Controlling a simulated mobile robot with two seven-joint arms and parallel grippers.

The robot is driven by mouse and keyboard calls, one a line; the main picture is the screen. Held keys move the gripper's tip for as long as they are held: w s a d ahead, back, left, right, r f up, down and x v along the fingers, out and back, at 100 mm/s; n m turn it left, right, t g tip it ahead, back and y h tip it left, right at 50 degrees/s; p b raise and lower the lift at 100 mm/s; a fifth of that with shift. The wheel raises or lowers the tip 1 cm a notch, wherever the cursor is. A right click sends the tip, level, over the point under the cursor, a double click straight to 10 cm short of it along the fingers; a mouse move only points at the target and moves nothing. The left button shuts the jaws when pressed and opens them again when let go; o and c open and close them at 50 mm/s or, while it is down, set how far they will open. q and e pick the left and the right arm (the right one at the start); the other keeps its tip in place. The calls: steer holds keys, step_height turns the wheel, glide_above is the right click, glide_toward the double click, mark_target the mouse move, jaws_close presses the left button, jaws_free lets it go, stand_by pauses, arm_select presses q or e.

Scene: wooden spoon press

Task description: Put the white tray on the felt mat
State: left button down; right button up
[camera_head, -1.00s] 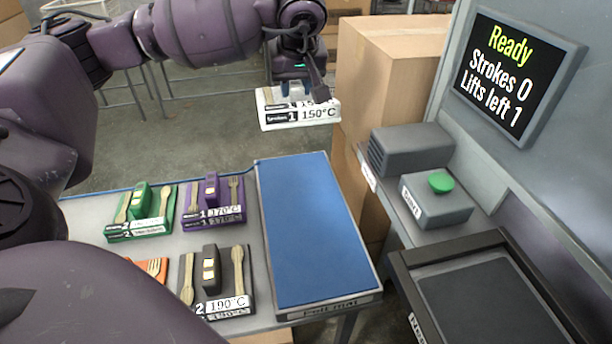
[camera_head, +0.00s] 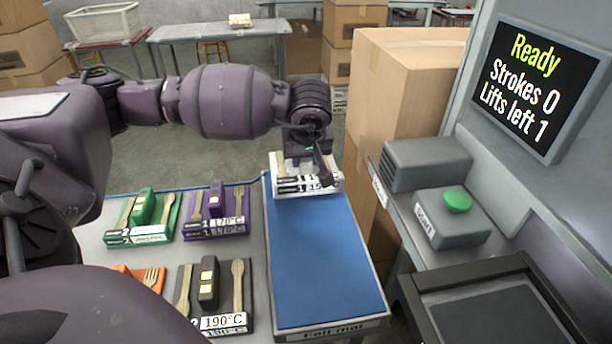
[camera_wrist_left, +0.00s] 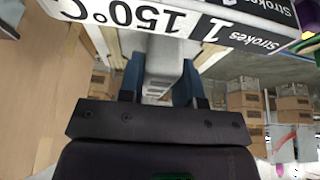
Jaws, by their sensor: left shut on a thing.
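The white tray (camera_head: 328,187), with a 150°C label, is at the far end of the blue felt mat (camera_head: 320,255) in the head view. It covers the mat's far edge; I cannot tell whether it touches the mat or hangs just above it. My left gripper (camera_head: 300,160) is shut on the tray from above. In the left wrist view, the blue fingertips (camera_wrist_left: 160,82) close on the tray's pale grip, and the tray's labelled side (camera_wrist_left: 170,20) shows upside down. My right gripper is not in view.
Left of the mat sit a green tray (camera_head: 122,236), a purple tray (camera_head: 195,230), a dark 190°C tray (camera_head: 237,324) and a partly hidden orange tray (camera_head: 125,270). Cardboard boxes (camera_head: 395,105) and the press panel with a green button (camera_head: 457,200) stand right. Most of the mat is clear.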

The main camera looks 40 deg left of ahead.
arm_select(q)
step_height(320, 180, down, 5)
steer(key=shift+f+b, duration=0.1)
steer(key=shift+b, duration=0.35)
steer(key=shift+f, duration=0.2)
steer(key=shift+r, duration=0.15)
steer(key=c, duration=0.8)
jaws_free()
